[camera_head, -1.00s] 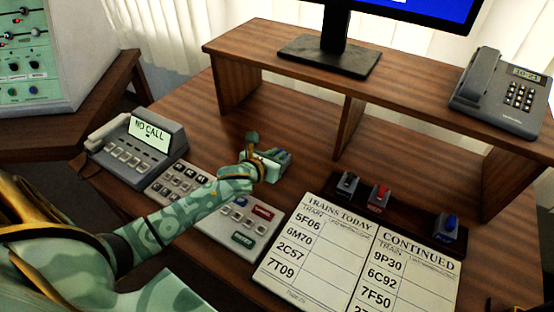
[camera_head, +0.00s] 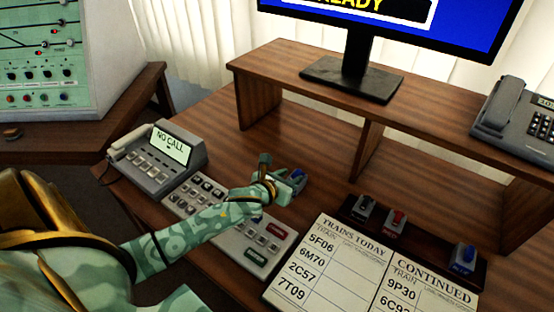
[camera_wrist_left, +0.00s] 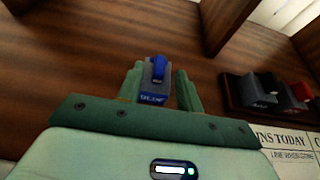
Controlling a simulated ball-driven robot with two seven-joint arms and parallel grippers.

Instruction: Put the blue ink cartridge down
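The blue ink cartridge (camera_wrist_left: 155,82), grey with a blue top and a blue label, stands upright between the fingers of my left gripper (camera_wrist_left: 160,88). A narrow gap shows between it and the right finger; it looks close to the left finger. In the head view the left gripper (camera_head: 294,184) is low over the desk behind the button panel, with blue (camera_head: 298,174) showing between its fingers. The cartridge seems to stand on the desk, but its base is partly hidden. My right gripper is not in view.
A dark rack (camera_head: 426,250) holds black (camera_head: 365,208), red (camera_head: 395,221) and another blue-topped unit (camera_head: 465,256). The trains board (camera_head: 350,262) lies before it. The button panel (camera_head: 232,215) and phone (camera_head: 165,150) are left. Bare desk lies under the wooden shelf (camera_head: 300,68).

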